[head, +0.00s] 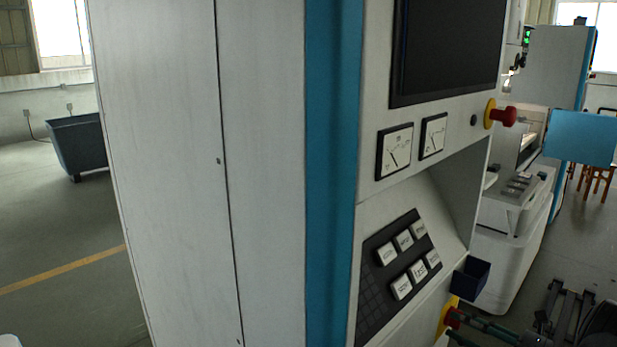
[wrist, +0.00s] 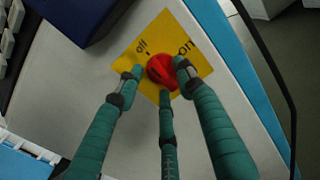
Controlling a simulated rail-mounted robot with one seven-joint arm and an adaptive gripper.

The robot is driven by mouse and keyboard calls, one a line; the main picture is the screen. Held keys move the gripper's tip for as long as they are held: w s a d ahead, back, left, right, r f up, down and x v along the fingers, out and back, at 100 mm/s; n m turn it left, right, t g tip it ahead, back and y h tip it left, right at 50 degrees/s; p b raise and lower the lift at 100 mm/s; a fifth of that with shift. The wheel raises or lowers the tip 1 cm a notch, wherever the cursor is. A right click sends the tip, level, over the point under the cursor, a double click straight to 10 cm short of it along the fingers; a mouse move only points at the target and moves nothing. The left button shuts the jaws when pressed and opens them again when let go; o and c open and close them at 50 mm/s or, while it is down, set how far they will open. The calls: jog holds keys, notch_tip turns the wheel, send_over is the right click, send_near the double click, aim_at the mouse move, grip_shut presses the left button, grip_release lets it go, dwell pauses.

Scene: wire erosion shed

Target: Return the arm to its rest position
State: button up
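My gripper (wrist: 160,78) has three green-sleeved fingers with dark joints. In the wrist view its tips stand around a red rotary knob (wrist: 161,70) on a yellow plate (wrist: 196,62) marked "off" and "on". A small gap shows between the left fingertip and the knob; the right tip is very close to it, and contact there is unclear. In the head view the gripper (head: 462,318) reaches in from the lower right to the knob on the machine's front, partly cut off by the bottom edge.
The white and blue machine cabinet (head: 265,170) fills the middle. Just above the knob, a dark blue open box (head: 472,278) juts out near the fingers. A red emergency button (head: 503,116) and a button panel (head: 400,265) are higher up. Another machine (head: 515,240) stands behind at right.

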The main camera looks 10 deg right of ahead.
jog(key=shift+s+d+r+m+p, duration=0.1)
jog(key=shift+m+p, duration=0.9)
jog(key=shift+m, duration=0.95)
jog(key=shift+d+r+m+p, duration=0.1)
jog(key=shift+m+p, duration=0.85)
jog(key=shift+m, duration=1.05)
jog(key=shift+s+d+m+p, duration=0.1)
jog(key=shift+m+p, duration=0.9)
jog(key=shift+m, duration=0.95)
